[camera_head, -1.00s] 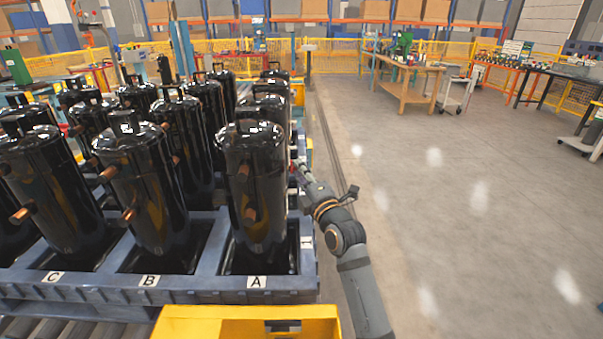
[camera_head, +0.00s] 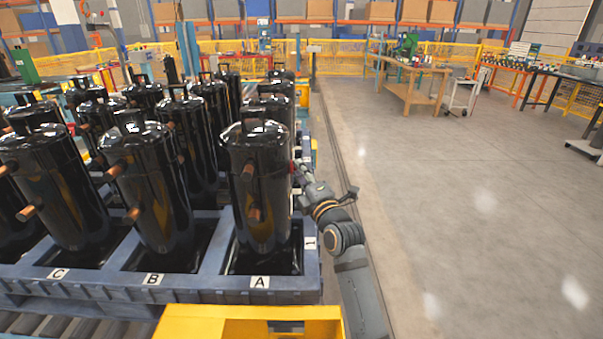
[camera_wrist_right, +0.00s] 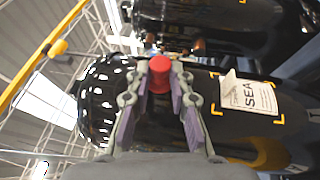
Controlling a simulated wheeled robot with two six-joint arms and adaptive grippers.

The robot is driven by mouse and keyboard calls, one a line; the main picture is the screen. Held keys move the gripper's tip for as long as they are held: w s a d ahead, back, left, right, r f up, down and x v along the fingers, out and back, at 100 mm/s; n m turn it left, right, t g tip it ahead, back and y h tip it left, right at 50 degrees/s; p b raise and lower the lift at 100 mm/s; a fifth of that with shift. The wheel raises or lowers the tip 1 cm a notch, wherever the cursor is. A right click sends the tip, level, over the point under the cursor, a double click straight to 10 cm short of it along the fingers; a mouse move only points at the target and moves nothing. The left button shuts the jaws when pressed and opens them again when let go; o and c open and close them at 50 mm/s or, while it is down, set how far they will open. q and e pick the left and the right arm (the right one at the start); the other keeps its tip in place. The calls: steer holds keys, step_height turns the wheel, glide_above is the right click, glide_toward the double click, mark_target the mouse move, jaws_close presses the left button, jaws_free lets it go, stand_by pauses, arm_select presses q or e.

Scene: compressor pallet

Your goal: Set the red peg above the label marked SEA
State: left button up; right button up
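The red peg (camera_wrist_right: 160,72) shows end-on between the fingertips of my right gripper (camera_wrist_right: 160,82) in the right wrist view. Both fingers appear closed against its sides. Behind it is a glossy black compressor; whether the peg touches it I cannot tell. The white label marked SEA (camera_wrist_right: 248,94) is on this compressor, right of the gripper, its text turned sideways. In the head view my right gripper (camera_head: 300,168) is at the right side of the front compressor over mark A (camera_head: 257,185), small and partly hidden. My left gripper is not in view.
Several black compressors stand in rows on a blue pallet (camera_head: 205,288) with marks A, B and C along its front edge. A yellow box-like part (camera_head: 235,322) is in front. Open grey floor (camera_head: 440,200) lies to the right, with a wooden workbench (camera_head: 415,75) beyond.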

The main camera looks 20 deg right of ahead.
steer(key=o, duration=0.5)
steer(key=s+d+f, duration=0.1)
steer(key=s, duration=1)
steer(key=shift+s+d+f, duration=0.2)
steer(key=shift+s+f, duration=0.15)
steer(key=shift+s, duration=0.05)
